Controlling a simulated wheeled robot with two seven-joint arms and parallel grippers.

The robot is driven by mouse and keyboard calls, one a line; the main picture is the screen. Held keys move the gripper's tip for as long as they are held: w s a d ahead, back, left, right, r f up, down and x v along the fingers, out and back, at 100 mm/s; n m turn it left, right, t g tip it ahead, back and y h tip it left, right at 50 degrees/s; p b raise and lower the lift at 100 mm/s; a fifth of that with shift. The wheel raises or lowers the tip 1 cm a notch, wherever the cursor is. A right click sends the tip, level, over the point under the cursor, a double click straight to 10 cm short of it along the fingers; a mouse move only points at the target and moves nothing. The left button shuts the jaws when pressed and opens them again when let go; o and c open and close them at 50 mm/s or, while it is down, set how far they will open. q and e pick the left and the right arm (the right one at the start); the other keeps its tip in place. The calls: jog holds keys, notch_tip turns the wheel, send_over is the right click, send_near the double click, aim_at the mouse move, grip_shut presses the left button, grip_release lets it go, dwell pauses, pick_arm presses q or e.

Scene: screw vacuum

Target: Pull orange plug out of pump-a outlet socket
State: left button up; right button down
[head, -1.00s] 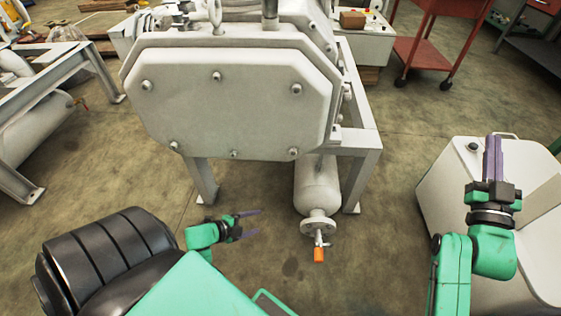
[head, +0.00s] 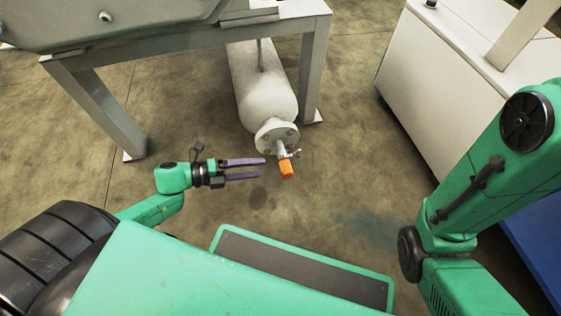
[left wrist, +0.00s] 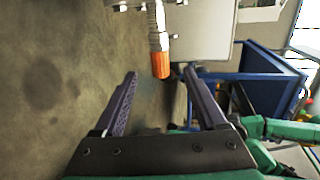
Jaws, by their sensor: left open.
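The orange plug (head: 286,168) sits on the end of a small metal outlet fitting (head: 282,151) below the flange of a white cylindrical tank (head: 262,92). In the left wrist view the orange plug (left wrist: 161,64) hangs at the end of the fitting, ahead of the fingertips and roughly between them. My left gripper (head: 262,168) is open and empty. Its purple fingers point right, toward the plug, with the tips a short way left of it and apart from it. The right gripper is out of the frames; only my right arm shows.
The pump's grey frame legs (head: 90,112) stand left and right of the tank. A white cabinet (head: 420,100) stands at the right. In the left wrist view a blue bin (left wrist: 262,78) shows at the right. The floor around the plug is clear.

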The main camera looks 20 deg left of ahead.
aim_at(288, 173)
pick_arm(q)
jog(key=b+x, duration=0.4)
jog(key=x, duration=0.5)
jog(key=shift+d+f, duration=0.1)
jog(key=shift+f, duration=0.1)
jog(key=shift+w+d, duration=0.25)
jog(key=shift+d, duration=0.05)
jog(key=shift+c, duration=0.3)
grip_shut()
jog(key=shift+s+d+r+p, duration=0.1)
jog(key=shift+s+d+p, duration=0.3)
jog(key=shift+s, duration=0.2)
jog(key=shift+s+d+p, duration=0.4)
jog(key=shift+s, duration=0.25)
jog(key=shift+s+d+p, duration=0.3)
jog(key=shift+s+d, duration=0.1)
jog(key=shift+s, duration=0.2)
jog(key=shift+s+d+p, duration=0.3)
jog(key=shift+s+d, duration=0.05)
jog(key=shift+s, duration=0.3)
